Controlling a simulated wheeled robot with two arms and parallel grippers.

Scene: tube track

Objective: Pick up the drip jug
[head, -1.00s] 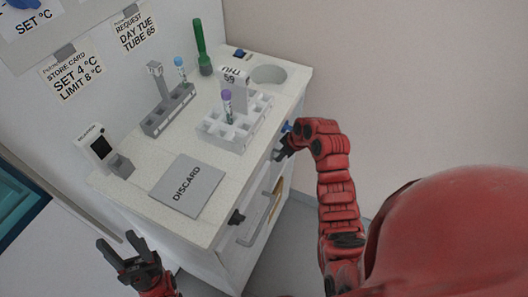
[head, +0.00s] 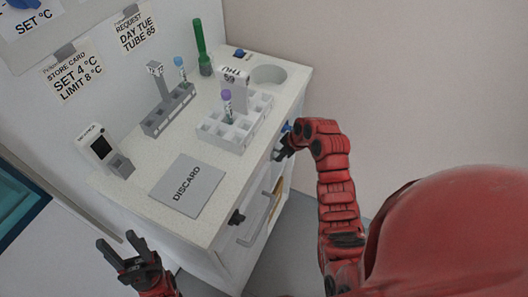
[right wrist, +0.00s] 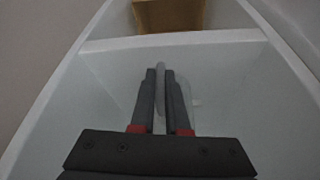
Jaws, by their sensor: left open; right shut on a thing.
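My right gripper (right wrist: 160,82) is in a white-walled compartment (right wrist: 95,85) in the right wrist view. It is shut on a thin, pale, see-through thing, which I take to be the drip jug (right wrist: 196,90); its outline is faint and the fingers hide part of it. In the head view my right gripper (head: 281,152) is at the cabinet's right side, below the countertop edge, and the jug cannot be made out there. My left gripper (head: 127,256) is open and empty, in front of the cabinet.
The countertop (head: 135,195) bears a white tube rack (head: 238,137), a grey holder (head: 170,112), a DISCARD pad (head: 187,184) and a small meter (head: 101,148). A handle (head: 262,222) sticks out from the cabinet front. A brown block (right wrist: 170,14) lies beyond the compartment's divider.

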